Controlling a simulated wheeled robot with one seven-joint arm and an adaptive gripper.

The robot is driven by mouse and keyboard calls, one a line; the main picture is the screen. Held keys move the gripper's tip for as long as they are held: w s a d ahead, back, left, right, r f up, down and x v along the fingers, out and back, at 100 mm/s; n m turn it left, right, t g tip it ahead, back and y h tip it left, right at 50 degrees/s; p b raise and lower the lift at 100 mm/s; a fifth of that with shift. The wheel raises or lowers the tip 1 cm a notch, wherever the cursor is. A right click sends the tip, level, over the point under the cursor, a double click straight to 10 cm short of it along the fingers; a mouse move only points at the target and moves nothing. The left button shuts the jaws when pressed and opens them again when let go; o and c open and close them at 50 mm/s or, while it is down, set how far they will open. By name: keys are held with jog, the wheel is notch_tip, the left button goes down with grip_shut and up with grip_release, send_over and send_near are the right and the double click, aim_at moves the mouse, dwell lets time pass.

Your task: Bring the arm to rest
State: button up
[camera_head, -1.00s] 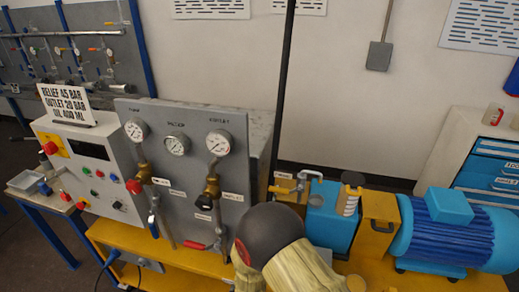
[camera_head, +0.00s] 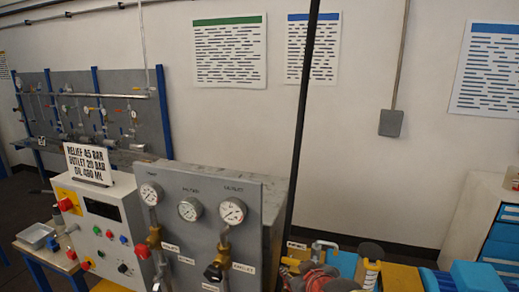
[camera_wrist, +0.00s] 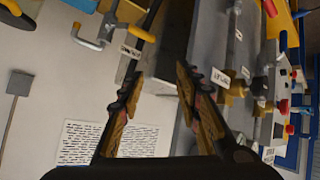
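My gripper (camera_wrist: 157,82) shows in the wrist view with its two fingers spread apart. Nothing is held between the fingers. Behind it, the wrist view shows the grey gauge panel and its brass valves turned sideways. My gripper itself cannot be made out there.
A control box (camera_head: 92,215) with a sign (camera_head: 88,163) stands left of the panel. A thin dark post (camera_head: 301,130) rises behind the panel.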

jog(key=s+d+m+g+h, duration=0.1)
jog(key=s+d, duration=0.3)
jog(key=s, duration=0.8)
jog(key=s+d+r+m+g+h, duration=0.1)
jog(key=s+d+m+g, duration=0.3)
jog(key=s, duration=0.8)
jog(key=shift+s+d+r, duration=0.2)
jog(key=shift+s+d, duration=0.1)
jog(key=shift+d, duration=0.35)
